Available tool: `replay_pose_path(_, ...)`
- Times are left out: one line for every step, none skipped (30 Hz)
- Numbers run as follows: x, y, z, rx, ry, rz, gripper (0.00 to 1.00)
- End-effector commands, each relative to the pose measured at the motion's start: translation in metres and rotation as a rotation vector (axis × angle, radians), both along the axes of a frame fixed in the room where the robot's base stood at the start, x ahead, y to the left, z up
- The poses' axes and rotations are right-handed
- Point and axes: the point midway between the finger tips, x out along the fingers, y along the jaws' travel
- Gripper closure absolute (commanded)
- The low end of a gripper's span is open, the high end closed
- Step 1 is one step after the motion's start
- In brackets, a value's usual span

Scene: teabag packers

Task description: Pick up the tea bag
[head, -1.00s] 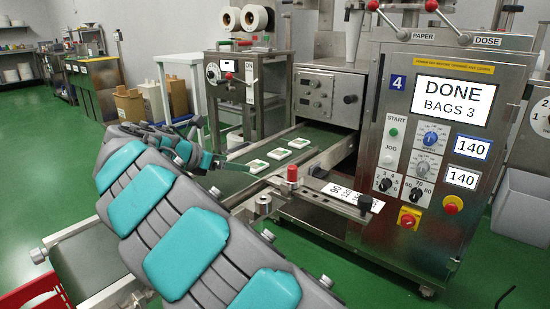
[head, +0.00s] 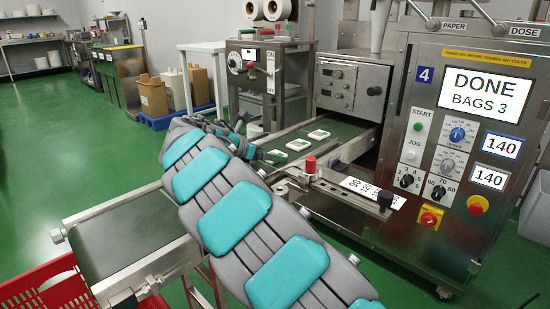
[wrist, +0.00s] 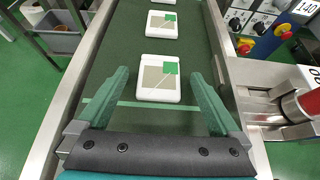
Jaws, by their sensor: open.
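Three flat white tea bags with green and tan labels lie in a row on the dark green conveyor belt (head: 130,232). In the head view they are the far one (head: 319,134), the middle one (head: 298,144) and the nearest one (head: 276,156), which is partly hidden by my gripper. In the wrist view the nearest tea bag (wrist: 158,82) lies flat between and slightly ahead of my open green fingers (wrist: 159,77), with space on both sides. Another tea bag (wrist: 162,24) lies farther along the belt. My gripper holds nothing.
Metal rails (wrist: 228,70) flank the belt. A steel packing machine (head: 460,150) reading "DONE BAGS 3" stands at the right, with a red-capped knob (head: 310,164) beside the belt. A red crate (head: 45,290) sits at lower left, below the belt's end. Open green floor lies left.

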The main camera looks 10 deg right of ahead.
Motion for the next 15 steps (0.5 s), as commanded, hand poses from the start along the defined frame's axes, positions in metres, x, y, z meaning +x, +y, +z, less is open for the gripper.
replay_pose_path(0.0000, 0.0004, 0.0004, 0.000, 0.000, 0.001, 0.00)
replay_pose_path(-0.0001, 0.0005, 0.0005, 0.000, 0.000, 0.001, 0.00)
replay_pose_path(-0.0001, 0.0006, 0.0005, 0.000, 0.000, 0.001, 0.00)
replay_pose_path(-0.0001, 0.0006, 0.0004, 0.000, 0.000, 0.001, 0.03)
replay_pose_path(-0.0001, 0.0006, 0.0004, 0.000, 0.000, 0.001, 0.07)
replay_pose_path(-0.0001, 0.0007, 0.0005, 0.000, 0.000, 0.001, 0.11)
replay_pose_path(-0.0001, 0.0008, 0.0004, 0.000, 0.000, 0.001, 0.15)
replay_pose_path(-0.0001, 0.0008, 0.0004, 0.000, 0.000, 0.001, 0.18)
replay_pose_path(-0.0001, 0.0008, 0.0004, 0.000, 0.000, 0.001, 0.22)
replay_pose_path(-0.0001, 0.0008, 0.0003, 0.000, 0.000, 0.001, 0.26)
replay_pose_path(-0.0001, 0.0008, 0.0003, 0.000, 0.000, 0.001, 0.29)
replay_pose_path(-0.0001, 0.0008, 0.0003, 0.000, 0.000, 0.001, 0.34)
replay_pose_path(-0.0001, 0.0008, 0.0003, 0.000, 0.000, 0.001, 0.37)
replay_pose_path(-0.0001, 0.0008, 0.0003, 0.000, 0.000, 0.001, 0.41)
replay_pose_path(-0.0001, 0.0008, 0.0003, 0.000, 0.000, 0.001, 0.45)
